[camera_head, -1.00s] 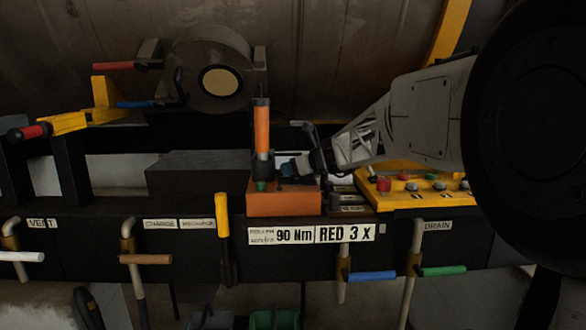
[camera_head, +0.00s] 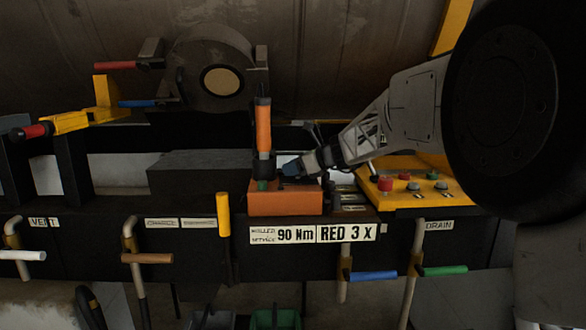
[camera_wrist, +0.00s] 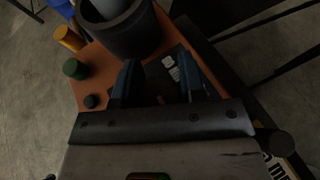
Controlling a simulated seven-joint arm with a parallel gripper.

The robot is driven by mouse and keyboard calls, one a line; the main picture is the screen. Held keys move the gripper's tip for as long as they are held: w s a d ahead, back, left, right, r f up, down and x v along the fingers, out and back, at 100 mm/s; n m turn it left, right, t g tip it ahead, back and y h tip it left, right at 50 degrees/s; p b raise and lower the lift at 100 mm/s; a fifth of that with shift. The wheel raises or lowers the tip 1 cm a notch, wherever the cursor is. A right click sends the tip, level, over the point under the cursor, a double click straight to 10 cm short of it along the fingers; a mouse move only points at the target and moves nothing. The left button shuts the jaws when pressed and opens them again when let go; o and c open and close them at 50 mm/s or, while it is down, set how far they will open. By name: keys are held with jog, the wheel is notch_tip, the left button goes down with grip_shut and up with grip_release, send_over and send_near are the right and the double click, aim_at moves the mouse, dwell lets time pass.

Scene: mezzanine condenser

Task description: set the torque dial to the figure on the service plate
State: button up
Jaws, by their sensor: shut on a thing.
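The service plate (camera_head: 296,234) on the dark beam's front reads "90 Nm", with "RED 3 x" beside it. Above it stands an orange block (camera_head: 284,203), which holds an upright orange-handled tool (camera_head: 263,128). My gripper (camera_head: 289,169) is low over the block's top, just right of the tool. In the wrist view, its blue fingers (camera_wrist: 158,82) straddle a dark part on the block (camera_wrist: 97,62). They are shut on this part, apparently the torque dial. The dial's shape and setting are largely hidden. Small white marks show beyond the fingers but are unreadable.
A green knob (camera_head: 262,186) sits on the block left of my gripper. A yellow panel (camera_head: 420,186) with buttons lies to the right, under my arm. Coloured valve handles, including a yellow one (camera_head: 223,214), line the beam. A grey box (camera_head: 188,176) stands left of the block.

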aim_at(316, 181)
jog(key=o, duration=0.9)
jog(key=shift+v, duration=3.9)
jog(key=shift+r, duration=0.1)
jog(key=s+d+f+n+g+h, duration=0.1)
jog(key=s+f+n+h, duration=0.3)
jog(key=s, duration=1.2)
jog(key=s+d+f+n+g+h, duration=0.1)
jog(key=s+d+f+n+h, duration=0.3)
jog(key=s+f+n, duration=0.3)
jog(key=s+d+f+n+g+h, duration=0.1)
jog(key=s+f+n+h, duration=0.3)
jog(key=s+n, duration=0.8)
jog(key=shift+s+d+f, duration=0.25)
jog(key=shift+s+f, duration=0.1)
jog(key=shift+s, duration=2.2)
jog(key=shift+s+d+f, duration=0.3)
jog(key=shift+s+f, duration=0.05)
jog(key=shift+s, duration=2.15)
jog(key=shift+s+d+f, duration=0.25)
jog(key=shift+s+f, duration=0.1)
jog(key=shift+s, duration=2.2)
